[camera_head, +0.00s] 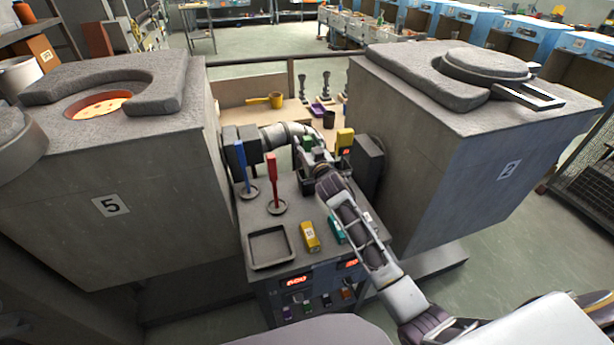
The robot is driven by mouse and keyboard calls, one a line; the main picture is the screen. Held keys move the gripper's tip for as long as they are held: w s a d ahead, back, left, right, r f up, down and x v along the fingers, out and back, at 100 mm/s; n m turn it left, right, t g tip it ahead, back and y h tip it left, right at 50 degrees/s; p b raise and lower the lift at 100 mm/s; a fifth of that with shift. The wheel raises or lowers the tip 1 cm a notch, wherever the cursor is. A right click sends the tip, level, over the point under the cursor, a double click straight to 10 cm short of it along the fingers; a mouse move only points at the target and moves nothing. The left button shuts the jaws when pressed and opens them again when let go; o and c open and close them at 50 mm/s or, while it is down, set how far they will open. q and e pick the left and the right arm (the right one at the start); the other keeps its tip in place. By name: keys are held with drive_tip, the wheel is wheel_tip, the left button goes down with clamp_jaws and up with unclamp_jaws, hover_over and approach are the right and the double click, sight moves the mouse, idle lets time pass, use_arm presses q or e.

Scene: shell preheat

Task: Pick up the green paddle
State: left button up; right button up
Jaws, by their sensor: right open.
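A small green part (307,141), which looks like the top of the green paddle, shows at my right gripper (310,158). The gripper and wrist hide most of what is below it. My right arm reaches up from the lower right, and its gripper is open around or just in front of the green part; I cannot tell whether they touch. A blue paddle (240,166) and a red paddle (272,172) stand upright in round holders to the left of the gripper. My left gripper is not in view.
Grey furnaces numbered 5 (150,165) and 2 (455,150) flank the narrow console. An empty square tray (268,263), a yellow block (310,236) and a teal block (336,229) lie on the console. A yellow piece (345,137) is right of the gripper.

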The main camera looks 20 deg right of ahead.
drive_tip(key=shift+c, duration=0.4)
clamp_jaws()
drive_tip(key=shift+r, duration=0.1)
wheel_tip(320, 180, up, 18)
idle(0.6)
idle(0.5)
